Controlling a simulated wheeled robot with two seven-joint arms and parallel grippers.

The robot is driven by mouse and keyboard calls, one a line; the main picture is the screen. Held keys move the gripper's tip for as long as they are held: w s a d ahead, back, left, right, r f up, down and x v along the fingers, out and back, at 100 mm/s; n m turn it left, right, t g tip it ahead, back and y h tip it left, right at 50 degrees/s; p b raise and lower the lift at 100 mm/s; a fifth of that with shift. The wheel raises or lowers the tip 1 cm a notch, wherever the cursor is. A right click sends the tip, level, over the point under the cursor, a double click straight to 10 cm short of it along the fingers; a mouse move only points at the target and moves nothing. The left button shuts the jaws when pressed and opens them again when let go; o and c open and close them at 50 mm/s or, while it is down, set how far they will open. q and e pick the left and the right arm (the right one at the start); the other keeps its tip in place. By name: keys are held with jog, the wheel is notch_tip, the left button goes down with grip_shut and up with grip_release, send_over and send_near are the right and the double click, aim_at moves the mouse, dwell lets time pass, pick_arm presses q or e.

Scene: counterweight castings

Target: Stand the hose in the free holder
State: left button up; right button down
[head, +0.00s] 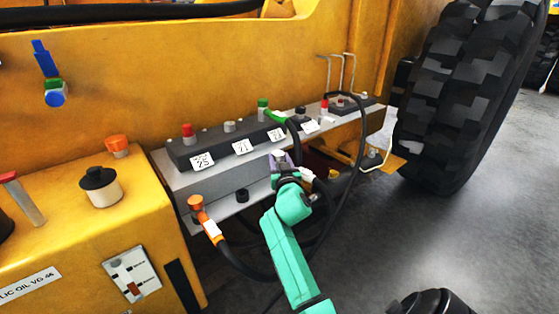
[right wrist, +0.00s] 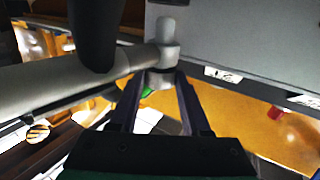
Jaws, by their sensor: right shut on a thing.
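My right gripper (head: 281,160) is at the front of the grey valve block (head: 215,183), on the teal arm. In the right wrist view its dark fingers (right wrist: 161,85) are closed around a grey fitting (right wrist: 168,55), which looks like the hose's end. A white tag (head: 307,174) shows beside the gripper in the head view, with black hose behind it. An orange-capped hose (head: 197,203) stands at the block's left front. A dark round socket (head: 242,195) is on the lower ledge and looks empty. My left gripper is not in view.
Numbered white labels (head: 202,162) mark the top block, with red, grey and green caps. A green-ended hose (head: 275,117) and a looping black hose (head: 361,125) are close to the gripper. Bent rods (head: 342,65) stand at the back.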

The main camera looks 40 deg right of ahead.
jog(key=shift+f, duration=0.1)
jog(key=shift+f+b, duration=0.3)
jog(key=shift+b, duration=0.15)
jog(key=shift+f+b, duration=1.15)
jog(key=shift+f, duration=0.1)
jog(key=shift+c, duration=1.4)
grip_release()
jog(key=shift+f, duration=0.1)
